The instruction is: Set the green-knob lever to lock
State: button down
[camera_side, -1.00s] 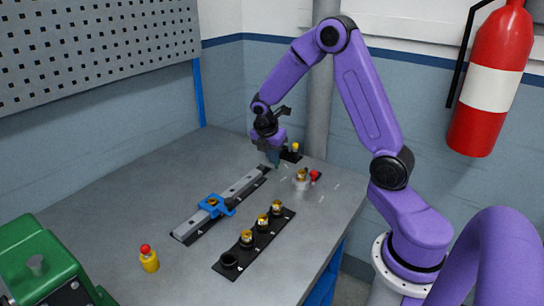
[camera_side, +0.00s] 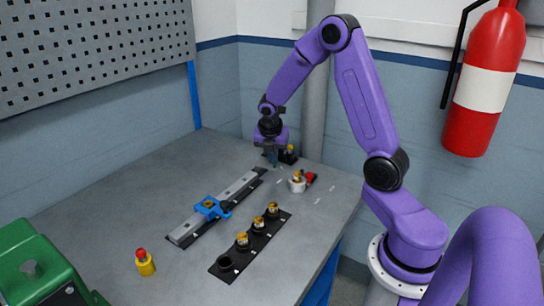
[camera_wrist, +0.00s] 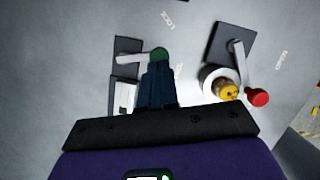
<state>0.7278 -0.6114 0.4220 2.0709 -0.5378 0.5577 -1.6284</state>
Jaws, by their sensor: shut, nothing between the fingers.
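The green knob (camera_wrist: 160,54) sits at the end of a pale lever arm (camera_wrist: 132,58) in the wrist view. The arm runs left to a dark base plate (camera_wrist: 127,46). My gripper (camera_wrist: 158,70) is shut and empty, its dark blue fingertips right at the near side of the green knob. I cannot tell whether they touch it. Printed lettering (camera_wrist: 167,19) that looks like LOCK lies on the table beyond the knob. In the side view my gripper (camera_side: 273,163) is low over the table's far end, hiding most of the lever.
A second lever with a red knob (camera_wrist: 257,97) stands to the right, beside a pale cylinder with a brass-coloured top (camera_wrist: 228,92). A rail with a blue slider (camera_side: 210,208), a black strip of brass parts (camera_side: 243,241) and a yellow red-topped piece (camera_side: 145,263) lie nearer.

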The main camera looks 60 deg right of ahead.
jog(key=shift+d+n, duration=0.35)
jog(key=shift+n, duration=0.35)
jog(key=shift+w+d, duration=0.15)
jog(key=shift+d, duration=0.65)
dwell(2.6)
dwell(0.6)
jog(key=shift+s+a+r, duration=0.1)
jog(key=shift+s+a, duration=0.2)
jog(key=shift+a, duration=0.25)
jog(key=shift+s+a+r, duration=0.15)
jog(key=shift+s+a, duration=0.25)
jog(key=shift+a, duration=0.25)
jog(key=shift+s+a+r, duration=0.1)
jog(key=shift+s+a, duration=0.25)
jog(key=shift+a, duration=0.25)
jog(key=v, duration=1)
jog(key=shift+s+d, duration=0.2)
jog(key=shift+d, duration=0.05)
